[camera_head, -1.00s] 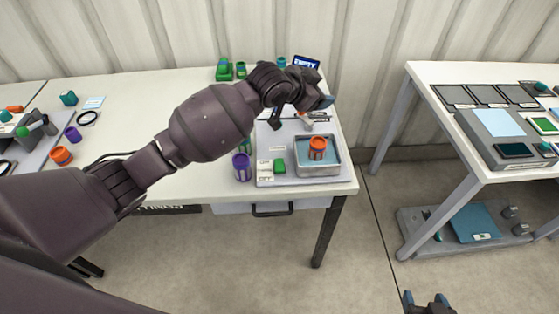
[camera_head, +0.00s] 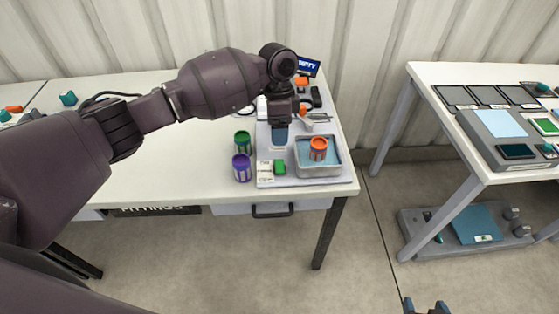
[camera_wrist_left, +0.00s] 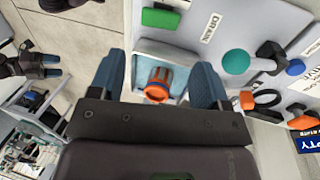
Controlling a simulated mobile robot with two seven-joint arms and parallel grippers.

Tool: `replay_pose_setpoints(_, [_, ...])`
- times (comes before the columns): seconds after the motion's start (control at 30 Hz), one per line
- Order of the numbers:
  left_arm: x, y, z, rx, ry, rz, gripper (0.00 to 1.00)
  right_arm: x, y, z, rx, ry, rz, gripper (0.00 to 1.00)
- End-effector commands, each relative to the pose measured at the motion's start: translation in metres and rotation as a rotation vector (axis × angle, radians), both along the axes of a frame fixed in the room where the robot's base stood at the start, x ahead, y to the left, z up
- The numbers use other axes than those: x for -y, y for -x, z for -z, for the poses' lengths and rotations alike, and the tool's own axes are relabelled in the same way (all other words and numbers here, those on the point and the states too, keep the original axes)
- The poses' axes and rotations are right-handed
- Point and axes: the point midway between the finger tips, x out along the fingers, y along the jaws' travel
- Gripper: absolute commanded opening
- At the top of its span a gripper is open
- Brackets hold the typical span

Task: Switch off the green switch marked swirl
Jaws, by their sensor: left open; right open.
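The green switch (camera_head: 280,166) sits on the light panel's front part, left of a metal tray, beside a white label plate. It also shows as a green block (camera_wrist_left: 160,18) at the top of the left wrist view; the word swirl is not readable. My left gripper (camera_head: 279,137) points down above the panel, behind the switch and apart from it. Its two blue fingers are spread and empty in the left wrist view (camera_wrist_left: 157,82), with the tray below between them. My right gripper (camera_head: 426,306) is open at the bottom edge, far from the table.
The metal tray (camera_head: 334,170) holds blue contents and an orange ribbed cup (camera_head: 318,148). A green jar (camera_head: 243,141) and a purple jar (camera_head: 242,168) stand left of the panel. A blue display (camera_head: 308,66) stands behind.

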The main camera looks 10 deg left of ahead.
Motion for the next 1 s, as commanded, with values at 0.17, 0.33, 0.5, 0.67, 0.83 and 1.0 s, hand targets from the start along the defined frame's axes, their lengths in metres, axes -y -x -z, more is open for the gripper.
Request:
replay_pose_setpoints(0.17, [0.001,0.005,0.024,-0.002,-0.001,-0.001,0.70,0.000,-0.002,0.003,0.001,0.000,-0.001,0.65])
replay_pose_setpoints(0.33, [0.003,0.011,0.054,-0.002,0.000,-0.001,0.70,-0.001,-0.005,0.005,0.004,0.000,-0.004,0.65])
replay_pose_setpoints(0.5, [0.005,0.016,0.079,0.000,0.001,-0.001,0.70,-0.002,-0.007,0.008,0.005,0.000,-0.005,0.65])
replay_pose_setpoints(0.67, [0.006,0.019,0.095,0.001,0.001,-0.002,0.70,-0.002,-0.007,0.009,0.003,-0.001,-0.006,0.65])
replay_pose_setpoints(0.83, [0.006,0.020,0.101,0.002,0.001,-0.002,0.70,-0.002,-0.007,0.006,0.007,-0.001,-0.006,0.65])
replay_pose_setpoints(1.0, [0.006,0.020,0.102,0.003,0.001,-0.002,0.70,-0.002,-0.006,0.007,0.006,-0.001,-0.005,0.65])
